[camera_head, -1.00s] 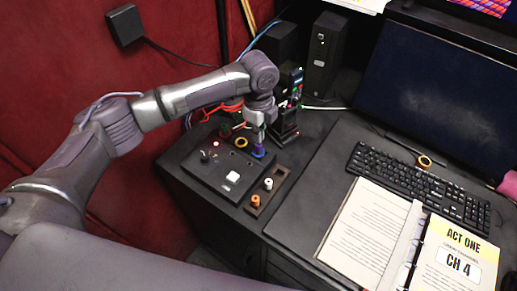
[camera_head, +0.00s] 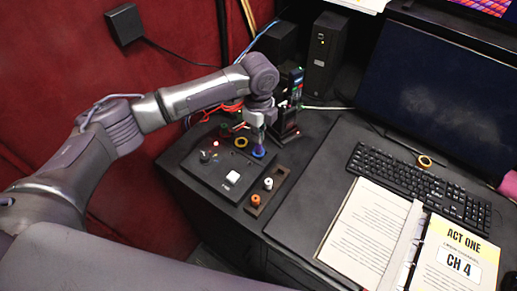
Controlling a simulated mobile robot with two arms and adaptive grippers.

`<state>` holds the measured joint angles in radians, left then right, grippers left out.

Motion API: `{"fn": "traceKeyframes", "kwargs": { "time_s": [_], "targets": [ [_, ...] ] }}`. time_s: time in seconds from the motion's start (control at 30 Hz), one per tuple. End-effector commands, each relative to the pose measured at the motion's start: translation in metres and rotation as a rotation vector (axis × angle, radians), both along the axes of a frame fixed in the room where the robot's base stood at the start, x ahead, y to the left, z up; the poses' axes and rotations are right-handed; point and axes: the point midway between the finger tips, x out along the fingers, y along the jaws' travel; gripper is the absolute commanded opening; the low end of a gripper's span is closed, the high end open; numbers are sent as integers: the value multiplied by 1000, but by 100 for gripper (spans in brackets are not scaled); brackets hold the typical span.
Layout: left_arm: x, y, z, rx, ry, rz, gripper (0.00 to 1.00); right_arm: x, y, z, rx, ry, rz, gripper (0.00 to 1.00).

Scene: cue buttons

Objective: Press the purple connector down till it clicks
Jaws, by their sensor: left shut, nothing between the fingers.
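The black cue panel (camera_head: 205,176) lies flat on the desk at the left. Near its back right corner is a blue ring (camera_head: 258,154), with a purple connector (camera_head: 258,148) seeming to stand at it. My left gripper (camera_head: 257,143) is shut and points down right over the connector; its fingertips seem to touch or nearly touch the top. The connector is small and partly hidden by the fingers, so I cannot tell how deep it sits. My right gripper is not in view.
A yellow ring (camera_head: 241,142), a white button (camera_head: 233,177) and a lit red light (camera_head: 215,144) are on the panel. A dark holder (camera_head: 275,178) with white and orange connectors stands to the right. A dark device stands close behind the gripper. An open binder (camera_head: 345,240) and keyboard (camera_head: 400,172) lie further right.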

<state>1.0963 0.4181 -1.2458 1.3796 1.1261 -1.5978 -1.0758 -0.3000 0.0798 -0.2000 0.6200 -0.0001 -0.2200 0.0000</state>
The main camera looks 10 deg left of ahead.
Motion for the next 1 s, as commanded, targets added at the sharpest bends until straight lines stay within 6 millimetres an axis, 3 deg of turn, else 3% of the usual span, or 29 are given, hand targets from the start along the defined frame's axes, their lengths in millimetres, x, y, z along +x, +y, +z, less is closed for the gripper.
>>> {"fn": "traceKeyframes", "kwargs": {
  "time_s": [1.0],
  "targets": [
    [0, 0, -19, 1, 0, 1, 0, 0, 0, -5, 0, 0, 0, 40]
  ]
}}
